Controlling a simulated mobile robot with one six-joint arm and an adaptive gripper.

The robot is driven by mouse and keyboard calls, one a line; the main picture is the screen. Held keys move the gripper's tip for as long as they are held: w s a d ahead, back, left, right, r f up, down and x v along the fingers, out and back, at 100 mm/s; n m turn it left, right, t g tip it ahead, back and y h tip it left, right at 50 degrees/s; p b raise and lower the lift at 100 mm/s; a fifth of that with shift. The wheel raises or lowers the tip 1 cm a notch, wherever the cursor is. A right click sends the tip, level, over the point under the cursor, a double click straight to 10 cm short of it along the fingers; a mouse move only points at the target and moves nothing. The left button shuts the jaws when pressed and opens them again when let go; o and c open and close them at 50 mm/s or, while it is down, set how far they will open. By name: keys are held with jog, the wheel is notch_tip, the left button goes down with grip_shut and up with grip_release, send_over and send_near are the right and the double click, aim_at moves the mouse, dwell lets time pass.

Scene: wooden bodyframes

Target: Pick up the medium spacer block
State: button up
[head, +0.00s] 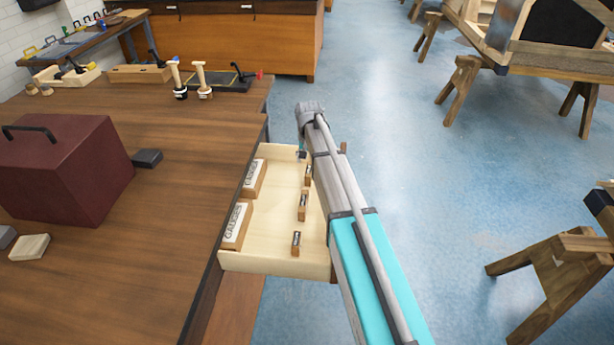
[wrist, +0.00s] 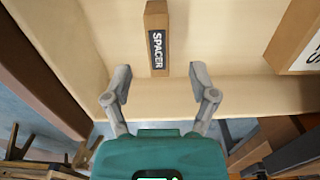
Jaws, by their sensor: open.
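Three small wooden blocks stand in the open drawer in the head view: a far one (head: 308,175), a middle one (head: 302,206) and a near one (head: 296,243). I cannot tell from their labels which is the medium spacer block. In the wrist view one wooden block (wrist: 156,25) with a dark "SPACER" label lies ahead of my gripper (wrist: 158,82), roughly centred between the fingertips. My gripper is open and empty, with its fingers apart and short of the block. In the head view my arm mostly hides the gripper near the drawer's far end.
The drawer (head: 280,268) has pale raised walls; one runs under my fingers in the wrist view. Two "GAUGES" boxes (head: 236,225) (head: 255,178) line its left side. A dark red toolbox (head: 65,170) stands on the workbench (head: 130,255).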

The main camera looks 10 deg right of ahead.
aim_at(309, 169)
jog(key=shift+f, duration=0.15)
jog(key=shift+w+d+f+b, duration=0.15)
jog(key=shift+f+b, duration=2.35)
jog(key=shift+b, duration=0.15)
grip_shut()
